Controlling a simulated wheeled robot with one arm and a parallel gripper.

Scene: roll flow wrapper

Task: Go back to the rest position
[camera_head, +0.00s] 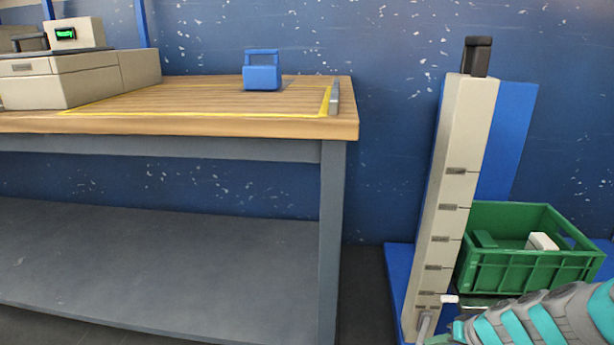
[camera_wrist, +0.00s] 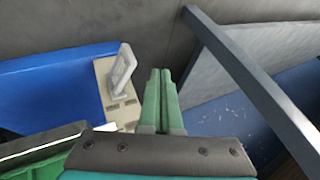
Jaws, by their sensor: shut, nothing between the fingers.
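My gripper (camera_wrist: 160,72) shows in the wrist view as two green fingers pressed together, with nothing between them. Beside it on the left is a grey lever (camera_wrist: 122,72) on the beige column; the fingers look apart from it. In the head view, my teal and grey arm reaches in from the lower right towards the foot of the beige column (camera_head: 455,205). The lever (camera_head: 424,326) is partly visible there at the bottom edge. My fingertips cannot be made out clearly in the head view.
A green crate (camera_head: 528,273) with a few items stands right of the column, close to my arm. A wooden-topped workbench (camera_head: 200,126) stands left, bearing a blue block with a handle (camera_head: 262,76) and a beige machine (camera_head: 80,82). Floor shows between bench and column.

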